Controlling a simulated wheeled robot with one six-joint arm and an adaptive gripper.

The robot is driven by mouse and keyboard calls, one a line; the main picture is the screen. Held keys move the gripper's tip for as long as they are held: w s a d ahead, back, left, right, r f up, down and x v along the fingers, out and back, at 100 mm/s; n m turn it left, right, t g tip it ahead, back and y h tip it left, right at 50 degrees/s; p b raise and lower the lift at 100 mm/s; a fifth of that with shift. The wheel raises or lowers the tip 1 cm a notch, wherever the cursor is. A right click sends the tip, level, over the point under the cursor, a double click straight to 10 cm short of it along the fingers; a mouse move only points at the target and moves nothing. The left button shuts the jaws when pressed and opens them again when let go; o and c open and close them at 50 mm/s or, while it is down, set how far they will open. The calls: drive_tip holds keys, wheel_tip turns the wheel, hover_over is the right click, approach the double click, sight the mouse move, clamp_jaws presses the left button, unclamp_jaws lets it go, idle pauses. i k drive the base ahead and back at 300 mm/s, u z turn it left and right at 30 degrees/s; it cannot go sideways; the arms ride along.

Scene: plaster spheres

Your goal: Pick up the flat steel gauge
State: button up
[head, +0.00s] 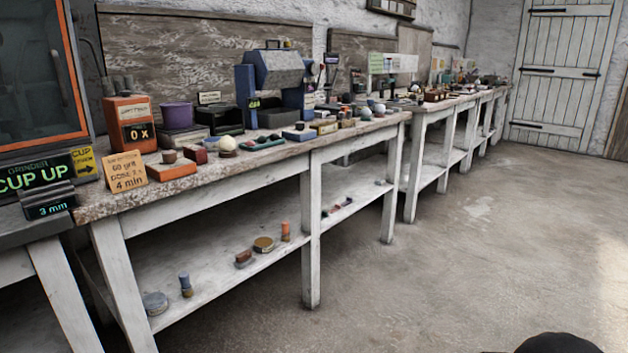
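I cannot make out a flat steel gauge for certain in the head view. The long workbench (85,207) runs from the left foreground to the back right, and many small items crowd its top. Those on the far half are too small to tell apart. My gripper is not in view. A dark rounded shape at the bottom right edge may be part of my arm.
A grinder sign (40,175) stands at the left. The concrete floor (450,270) is clear up to the white door (560,70).

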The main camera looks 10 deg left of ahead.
sight(245, 258)
drive_tip(key=z, duration=0.35)
drive_tip(key=i, duration=1.35)
drive_tip(key=u, duration=0.8)
drive_tip(key=i, duration=0.45)
drive_tip(key=u, duration=0.4)
